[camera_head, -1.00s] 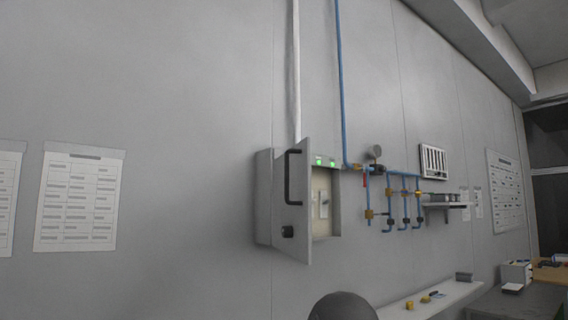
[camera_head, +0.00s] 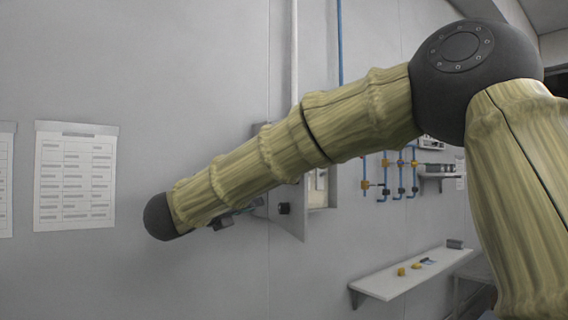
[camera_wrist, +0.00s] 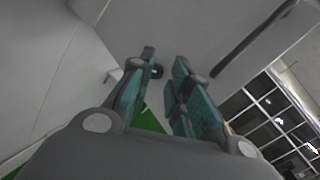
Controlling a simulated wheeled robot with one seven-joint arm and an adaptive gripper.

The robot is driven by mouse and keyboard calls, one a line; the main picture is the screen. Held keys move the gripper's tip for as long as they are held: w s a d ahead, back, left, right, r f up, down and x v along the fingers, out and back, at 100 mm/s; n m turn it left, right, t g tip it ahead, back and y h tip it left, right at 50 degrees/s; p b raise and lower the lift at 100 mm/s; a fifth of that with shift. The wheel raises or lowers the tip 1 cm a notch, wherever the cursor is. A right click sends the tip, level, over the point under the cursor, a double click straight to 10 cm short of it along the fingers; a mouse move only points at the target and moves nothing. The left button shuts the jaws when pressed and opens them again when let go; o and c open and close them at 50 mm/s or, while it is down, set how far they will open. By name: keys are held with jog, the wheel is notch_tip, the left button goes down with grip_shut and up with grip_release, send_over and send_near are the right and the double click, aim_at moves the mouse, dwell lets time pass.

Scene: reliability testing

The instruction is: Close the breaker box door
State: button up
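The grey breaker box (camera_head: 330,192) is on the wall in the head view, mostly hidden behind my arm. Its door (camera_head: 292,224) stands ajar and the interior shows at the right. A round black latch (camera_head: 283,208) is on the door's lower part; the handle is hidden in the head view. My gripper (camera_head: 246,209) shows partly below my forearm, left of the door. In the wrist view my gripper (camera_wrist: 165,58) has its teal-padded fingers apart with nothing between them. A dark bar, likely the door handle (camera_wrist: 252,42), lies to their right. I cannot tell whether anything touches.
Blue pipes with valves (camera_head: 401,175) are on the wall right of the box. A white shelf (camera_head: 405,279) with small yellow items juts out at lower right. A paper chart (camera_head: 75,178) hangs at left. The wall below the box is clear.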

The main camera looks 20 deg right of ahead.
jog(key=s+r+m+g, duration=0.2)
jog(key=s+r+m, duration=0.45)
jog(key=r, duration=0.65)
jog(key=shift+h, duration=0.3)
jog(key=shift+s+d+p+x, duration=0.15)
jog(key=shift+p+x, duration=1.2)
jog(key=shift+x, duration=1.1)
jog(key=shift+s+d+p+x, duration=0.15)
jog(key=shift+p+x, duration=1.15)
jog(key=shift+x, duration=1.15)
jog(key=shift+a, duration=0.15)
grip_shut()
